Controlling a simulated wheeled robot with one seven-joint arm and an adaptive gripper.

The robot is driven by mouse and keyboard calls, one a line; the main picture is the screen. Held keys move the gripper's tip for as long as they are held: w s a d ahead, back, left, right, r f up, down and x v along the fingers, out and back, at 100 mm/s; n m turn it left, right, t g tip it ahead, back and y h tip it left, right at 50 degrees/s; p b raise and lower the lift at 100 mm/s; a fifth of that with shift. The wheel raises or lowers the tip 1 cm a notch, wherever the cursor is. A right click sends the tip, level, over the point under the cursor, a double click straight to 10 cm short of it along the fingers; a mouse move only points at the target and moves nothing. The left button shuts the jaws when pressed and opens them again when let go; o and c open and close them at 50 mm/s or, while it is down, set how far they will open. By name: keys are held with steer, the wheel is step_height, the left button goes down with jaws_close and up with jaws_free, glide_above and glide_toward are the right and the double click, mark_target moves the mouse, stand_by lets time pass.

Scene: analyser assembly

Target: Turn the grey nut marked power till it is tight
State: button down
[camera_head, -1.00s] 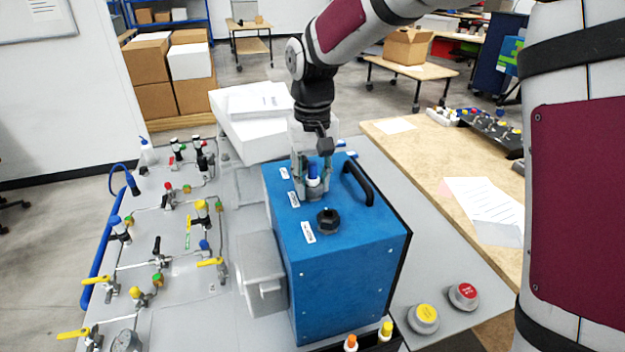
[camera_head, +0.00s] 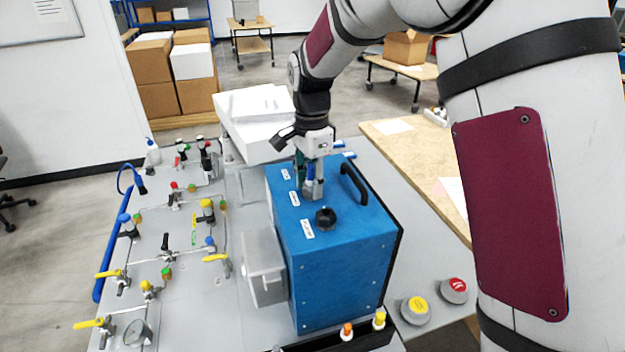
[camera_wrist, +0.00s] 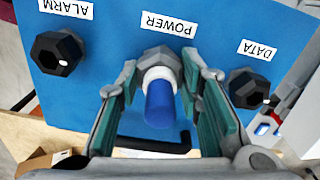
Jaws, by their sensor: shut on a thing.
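The grey nut (camera_wrist: 158,76) marked POWER sits on top of the blue box (camera_head: 340,262), around the base of a blue plug (camera_wrist: 160,104). In the wrist view the nut lies under the POWER label (camera_wrist: 168,24). My gripper (camera_wrist: 160,82) comes from above, its green-lined fingers on either side of the nut, shut on it. In the head view my gripper (camera_head: 313,190) stands upright over the middle of the box top and hides most of the nut and plug.
Black knobs stand by the ALARM label (camera_wrist: 57,52) and the DATA label (camera_wrist: 249,88). A black handle (camera_head: 354,182) rises right of my gripper. A valve panel (camera_head: 190,275) lies left. Yellow (camera_head: 415,310) and red (camera_head: 454,290) buttons are at front right.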

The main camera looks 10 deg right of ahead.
steer(key=m+p, duration=0.1)
steer(key=m, duration=0.3)
steer(key=shift+s+r, duration=0.15)
steer(key=m+p, duration=0.1)
steer(key=m, duration=0.3)
steer(key=c, duration=1.3)
jaws_free()
steer(key=n, duration=0.5)
steer(key=shift+w+n, duration=0.2)
steer(key=shift+n, duration=0.1)
steer(key=n+b, duration=0.1)
steer(key=n, duration=0.4)
steer(key=n+b, duration=0.1)
steer(key=n, duration=0.6)
steer(key=n+b, duration=0.1)
steer(key=n, duration=0.5)
steer(key=shift+s, duration=0.1)
